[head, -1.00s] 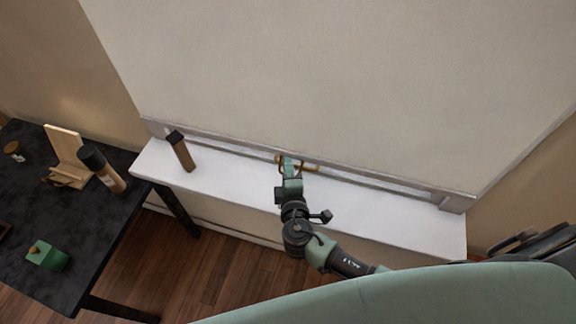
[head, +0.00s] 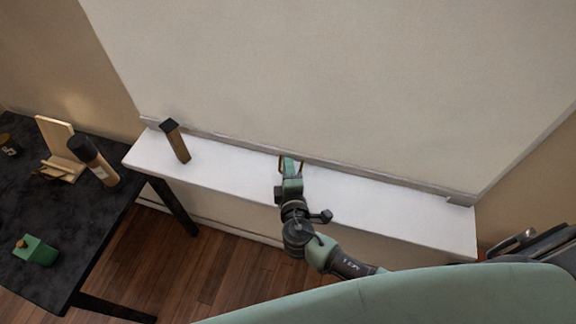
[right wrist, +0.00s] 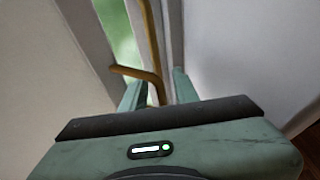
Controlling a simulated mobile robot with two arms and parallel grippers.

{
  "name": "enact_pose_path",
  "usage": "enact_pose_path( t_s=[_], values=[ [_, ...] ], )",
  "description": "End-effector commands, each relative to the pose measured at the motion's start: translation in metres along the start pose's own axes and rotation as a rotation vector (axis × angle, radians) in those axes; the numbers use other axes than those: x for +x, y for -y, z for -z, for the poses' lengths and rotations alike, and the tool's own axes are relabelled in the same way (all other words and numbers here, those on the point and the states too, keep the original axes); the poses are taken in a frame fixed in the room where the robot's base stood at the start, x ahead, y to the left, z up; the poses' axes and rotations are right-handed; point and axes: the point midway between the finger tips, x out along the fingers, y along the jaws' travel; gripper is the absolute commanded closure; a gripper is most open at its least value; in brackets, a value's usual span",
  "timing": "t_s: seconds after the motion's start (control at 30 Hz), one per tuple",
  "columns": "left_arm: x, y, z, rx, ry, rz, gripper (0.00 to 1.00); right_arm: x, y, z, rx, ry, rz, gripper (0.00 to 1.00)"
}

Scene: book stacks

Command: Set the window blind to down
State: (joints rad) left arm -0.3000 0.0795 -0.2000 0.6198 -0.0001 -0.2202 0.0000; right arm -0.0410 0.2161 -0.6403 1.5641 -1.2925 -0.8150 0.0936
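The window blind (head: 330,80) is a large pale beige sheet. In the head view its lower edge is close above the white sill, and no window strip shows below it. My right gripper (head: 290,162) is at the lower edge, by a brass handle (head: 282,160) that it partly hides. In the right wrist view the bent brass handle (right wrist: 150,76) runs between the two green fingers of my right gripper (right wrist: 158,88). The fingers stand apart, with a gap around the bar; contact is not clear. A strip of green shows behind the handle. My left gripper is out of view.
A black table (head: 60,212) at left carries a dark-capped bottle (head: 95,160), a wooden stand (head: 62,150) and a green box (head: 36,250). Wooden floor shows between.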

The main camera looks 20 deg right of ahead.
Motion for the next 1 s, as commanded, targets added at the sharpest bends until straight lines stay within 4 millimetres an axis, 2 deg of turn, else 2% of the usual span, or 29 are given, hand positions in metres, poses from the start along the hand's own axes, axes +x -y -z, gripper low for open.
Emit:
enact_pose_path(
  t_s=[0.33,0.7,0.83,1.0],
  values=[
    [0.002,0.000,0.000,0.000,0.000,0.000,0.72,-0.006,0.002,0.000,0.000,0.000,0.001,0.71],
    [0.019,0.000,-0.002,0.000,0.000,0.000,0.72,-0.065,0.003,0.000,0.002,-0.001,0.001,0.71],
    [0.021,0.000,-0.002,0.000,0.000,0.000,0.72,-0.076,0.002,0.000,0.001,0.000,0.001,0.71],
    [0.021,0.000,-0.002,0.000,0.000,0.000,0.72,-0.079,0.000,0.000,0.001,0.000,-0.001,0.71]
  ],
)
